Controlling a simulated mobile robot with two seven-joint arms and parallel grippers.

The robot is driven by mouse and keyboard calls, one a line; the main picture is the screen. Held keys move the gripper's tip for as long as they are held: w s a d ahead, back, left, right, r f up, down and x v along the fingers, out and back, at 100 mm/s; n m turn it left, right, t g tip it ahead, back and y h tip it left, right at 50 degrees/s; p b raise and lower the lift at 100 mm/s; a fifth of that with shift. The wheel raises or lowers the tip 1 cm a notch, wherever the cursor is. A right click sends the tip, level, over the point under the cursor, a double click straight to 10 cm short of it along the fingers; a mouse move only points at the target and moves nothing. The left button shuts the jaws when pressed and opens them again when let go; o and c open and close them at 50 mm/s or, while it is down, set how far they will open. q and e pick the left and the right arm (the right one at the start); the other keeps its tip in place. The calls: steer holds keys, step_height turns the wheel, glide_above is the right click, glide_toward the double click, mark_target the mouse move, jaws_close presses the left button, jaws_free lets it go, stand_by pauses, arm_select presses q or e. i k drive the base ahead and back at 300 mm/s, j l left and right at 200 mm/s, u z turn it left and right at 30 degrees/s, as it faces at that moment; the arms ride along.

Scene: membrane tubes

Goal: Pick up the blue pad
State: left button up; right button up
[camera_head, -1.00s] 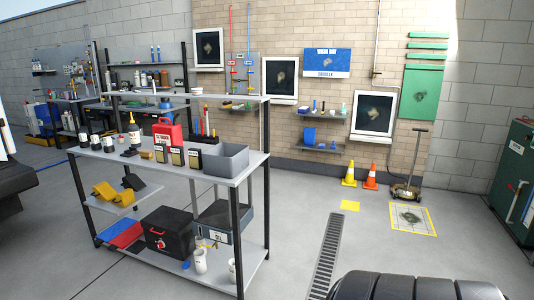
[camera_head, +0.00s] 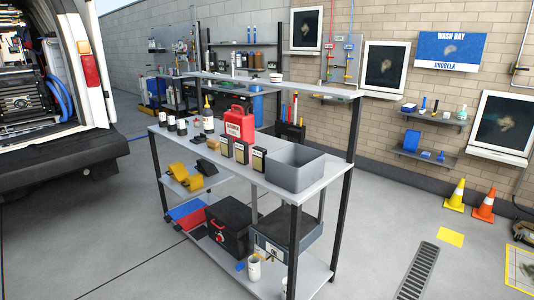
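A flat blue pad (camera_head: 184,209) lies on the bottom shelf of the grey metal workbench, at its left end. A flat red pad (camera_head: 195,219) lies beside it, against its near right side. The black box (camera_head: 228,226) with a red mark stands to the right of both. Neither of my grippers is in view.
The workbench (camera_head: 222,173) carries bottles, a red container (camera_head: 238,124) and a grey bin (camera_head: 294,167). Yellow pieces (camera_head: 186,177) lie on its middle shelf. A white van (camera_head: 95,75) stands at left. The floor before the bench is clear. Cones (camera_head: 455,195) stand at right.

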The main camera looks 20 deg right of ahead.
mark_target(441, 158)
steer(key=i+l+z, duration=0.25)
steer(key=l+z, duration=0.15)
steer(key=i+l+z, duration=0.55)
steer(key=z, duration=0.2)
steer(key=i+l+z, duration=0.1)
steer(key=i+z, duration=0.5)
steer(key=i, duration=2.65)
